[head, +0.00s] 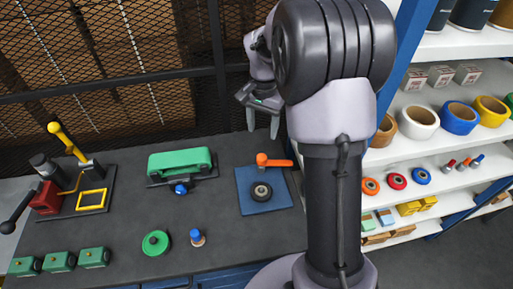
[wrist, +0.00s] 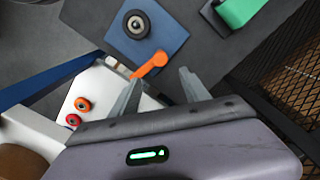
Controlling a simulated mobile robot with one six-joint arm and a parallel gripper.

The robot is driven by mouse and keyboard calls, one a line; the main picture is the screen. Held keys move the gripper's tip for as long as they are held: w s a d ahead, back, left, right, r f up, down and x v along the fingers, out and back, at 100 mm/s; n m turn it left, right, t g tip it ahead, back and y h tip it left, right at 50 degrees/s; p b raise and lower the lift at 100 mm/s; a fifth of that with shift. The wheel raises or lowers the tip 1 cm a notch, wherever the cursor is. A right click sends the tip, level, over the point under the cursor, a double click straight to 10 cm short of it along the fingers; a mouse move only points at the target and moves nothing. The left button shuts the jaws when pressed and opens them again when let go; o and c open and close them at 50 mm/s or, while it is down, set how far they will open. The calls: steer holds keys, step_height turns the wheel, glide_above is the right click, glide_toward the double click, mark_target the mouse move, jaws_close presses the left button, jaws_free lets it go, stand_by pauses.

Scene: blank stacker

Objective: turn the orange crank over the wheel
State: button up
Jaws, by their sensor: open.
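The orange crank (head: 273,161) sits at the back of a blue plate (head: 252,204) on the dark bench, its arm pointing right. A small dark wheel (head: 261,192) with a light hub lies on the plate in front of the crank. In the wrist view the crank (wrist: 150,64) shows just beyond my fingertips, with the wheel (wrist: 136,24) farther off on the blue plate (wrist: 160,38). My gripper (head: 262,121) is open and empty, above and behind the crank in the head view. In the wrist view its two fingers (wrist: 160,80) stand apart, and nothing is between them.
A green machine (head: 180,161) with a blue knob stands left of the plate. A green disc (head: 156,242) and a blue-topped peg (head: 197,237) lie in front. A mesh fence (head: 110,95) rises behind the bench. Shelves with tape rolls (head: 418,121) stand at right.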

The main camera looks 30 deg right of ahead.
mark_target(262, 157)
step_height(262, 157, down, 14)
steer(key=b, duration=0.3)
steer(key=shift+r, duration=0.25)
jaws_close()
stand_by(0.9)
